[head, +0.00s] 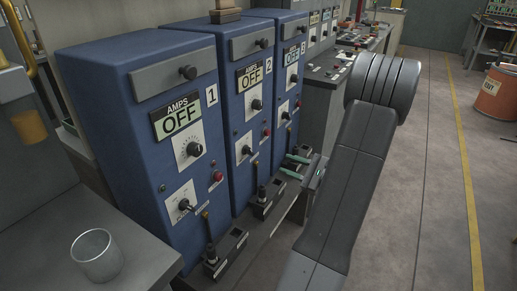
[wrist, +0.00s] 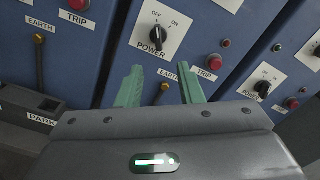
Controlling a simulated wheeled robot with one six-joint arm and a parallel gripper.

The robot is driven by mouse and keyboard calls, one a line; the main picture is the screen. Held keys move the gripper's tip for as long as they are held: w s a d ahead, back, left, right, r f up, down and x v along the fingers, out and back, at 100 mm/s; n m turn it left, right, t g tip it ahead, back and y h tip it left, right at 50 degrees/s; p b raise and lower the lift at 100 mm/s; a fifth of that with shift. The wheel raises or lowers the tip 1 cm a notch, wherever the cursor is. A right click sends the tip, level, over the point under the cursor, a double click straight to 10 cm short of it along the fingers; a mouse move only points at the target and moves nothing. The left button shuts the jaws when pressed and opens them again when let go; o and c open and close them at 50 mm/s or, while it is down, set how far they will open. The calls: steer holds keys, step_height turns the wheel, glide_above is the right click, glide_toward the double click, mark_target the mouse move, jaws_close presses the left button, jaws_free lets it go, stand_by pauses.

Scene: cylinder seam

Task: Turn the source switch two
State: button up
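Source two is the middle blue cabinet (head: 236,85), marked 2, and its display (head: 250,77) reads OFF. Its power switch (head: 246,149) is a black knob on a white plate low on the front. In the wrist view the black power knob (wrist: 156,36) lies ahead of my fingertips, with OFF and ON printed above it. Its exact setting is hard to tell. My gripper (head: 296,166) is open, its two green fingers apart with nothing between them. In the wrist view the gripper (wrist: 160,82) stands apart from the knob.
Cabinets 1 (head: 135,75) and 3 (head: 290,50) flank it, both reading OFF. Red trip buttons (wrist: 215,61) and earth leads sit near the switches. Black park blocks (head: 226,254) line the ledge below. A cup (head: 97,255) stands front left.

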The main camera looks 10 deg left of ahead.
mark_target(252, 152)
steer(key=x, duration=1.3)
steer(key=shift+s+a, duration=0.1)
steer(key=shift+a, duration=0.1)
jaws_close()
